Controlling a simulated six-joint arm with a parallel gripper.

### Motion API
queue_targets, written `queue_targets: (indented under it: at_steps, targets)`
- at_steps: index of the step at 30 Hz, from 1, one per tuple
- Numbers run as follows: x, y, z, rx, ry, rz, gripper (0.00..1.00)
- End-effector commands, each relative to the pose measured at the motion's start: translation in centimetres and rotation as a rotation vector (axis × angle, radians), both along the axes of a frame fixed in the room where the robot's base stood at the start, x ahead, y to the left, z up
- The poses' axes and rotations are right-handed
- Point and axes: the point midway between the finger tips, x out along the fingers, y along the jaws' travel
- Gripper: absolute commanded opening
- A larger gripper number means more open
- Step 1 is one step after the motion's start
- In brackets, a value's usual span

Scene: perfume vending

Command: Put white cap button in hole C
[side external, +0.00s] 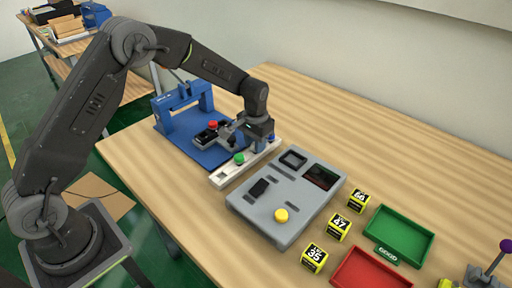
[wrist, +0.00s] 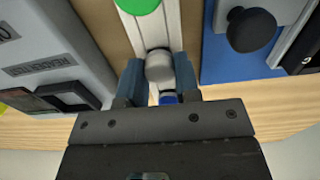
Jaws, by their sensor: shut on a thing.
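The white cap button (wrist: 159,66) is between the two blue fingers of my gripper (wrist: 160,80) in the wrist view. My gripper is shut on it, over the long white strip (wrist: 157,28). I cannot tell whether the button is seated in the strip or just above it. No hole letter is readable.
A grey panel (side external: 268,207) with a yellow button (side external: 281,215) lies close on the right. Yellow number cubes (side external: 337,228), a green tray (side external: 400,234) and a red tray (side external: 370,270) are farther right.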

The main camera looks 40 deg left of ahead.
Motion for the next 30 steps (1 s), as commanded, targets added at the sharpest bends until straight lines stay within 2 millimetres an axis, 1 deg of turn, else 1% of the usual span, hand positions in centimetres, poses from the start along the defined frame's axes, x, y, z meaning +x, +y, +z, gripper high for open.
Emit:
queue_targets:
  at_steps: [14, 30]
  targets:
    - [0.0, 0.0, 0.1, 0.0, -0.001, 0.0, 0.13]
    - [0.0, 0.0, 2.6, 0.0, -0.001, 0.0, 0.13]
